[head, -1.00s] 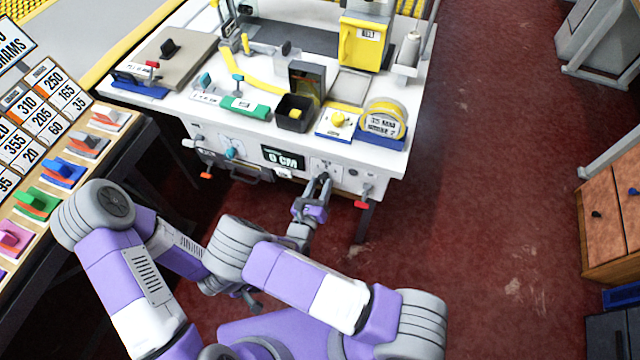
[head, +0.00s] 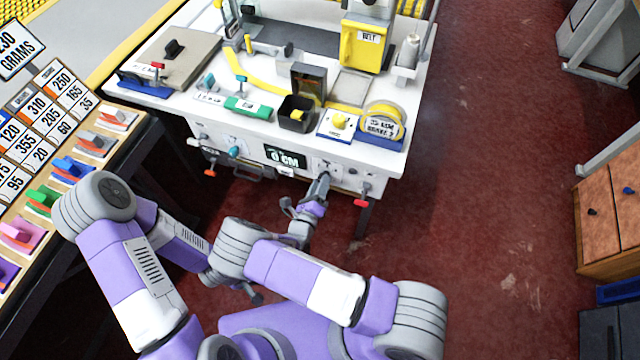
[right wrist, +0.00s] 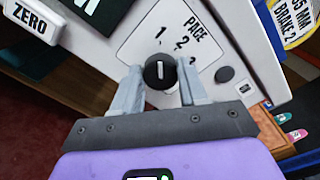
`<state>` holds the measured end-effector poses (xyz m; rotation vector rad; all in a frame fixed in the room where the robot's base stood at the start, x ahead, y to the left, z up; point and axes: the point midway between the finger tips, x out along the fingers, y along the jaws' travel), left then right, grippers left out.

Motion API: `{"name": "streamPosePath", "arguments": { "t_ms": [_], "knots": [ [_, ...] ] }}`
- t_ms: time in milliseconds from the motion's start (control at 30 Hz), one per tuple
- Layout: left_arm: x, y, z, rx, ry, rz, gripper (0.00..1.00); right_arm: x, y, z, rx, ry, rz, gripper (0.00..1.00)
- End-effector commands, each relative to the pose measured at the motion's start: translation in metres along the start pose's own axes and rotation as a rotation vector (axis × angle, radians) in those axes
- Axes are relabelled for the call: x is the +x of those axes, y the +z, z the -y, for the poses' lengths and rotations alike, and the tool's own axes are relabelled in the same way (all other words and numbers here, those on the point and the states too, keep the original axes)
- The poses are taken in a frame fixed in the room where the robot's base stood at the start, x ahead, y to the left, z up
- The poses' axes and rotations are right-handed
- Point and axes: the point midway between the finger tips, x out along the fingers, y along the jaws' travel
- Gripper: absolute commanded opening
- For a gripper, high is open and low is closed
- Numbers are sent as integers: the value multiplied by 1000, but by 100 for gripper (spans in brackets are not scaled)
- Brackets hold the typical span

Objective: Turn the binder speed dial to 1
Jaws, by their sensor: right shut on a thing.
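The binder speed dial (right wrist: 160,71) is a round black knob with a white mark, on a white plate labelled PACE with 1, 2 and 3. My right gripper (right wrist: 159,88) is shut on the dial, one finger on each side. In the head view the right gripper (head: 323,180) reaches the front panel of the white binder table (head: 225,135) and covers most of the dial. My left gripper (head: 255,297) is low, away from the table, and its fingers are unclear.
A 0 CM display (head: 285,157) is left of the dial on the panel, and a red-handled lever (head: 362,202) is to its right. A yellow tape roll (head: 384,121) sits above on the tabletop. Floor at right is open.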

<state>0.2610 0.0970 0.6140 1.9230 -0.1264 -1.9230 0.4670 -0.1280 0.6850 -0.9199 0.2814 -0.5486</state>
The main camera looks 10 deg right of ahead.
Motion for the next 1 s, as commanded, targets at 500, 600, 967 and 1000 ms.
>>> {"name": "streamPosePath", "arguments": {
  "t_ms": [500, 600, 967, 1000],
  "knots": [
    [0, 0, 0, 0, 0, 0, 43, 0, -1, 0, -12, 2, -3, 55],
    [0, 0, 0, 0, 0, 0, 43, 0, -1, 0, -11, 1, -2, 68],
    [-1, 0, 0, 0, 0, 0, 43, -4, 0, -1, -9, 0, -2, 68],
    [-1, 0, 0, 0, 0, 0, 43, -7, 1, -1, -9, 0, -3, 68]
  ]
}}
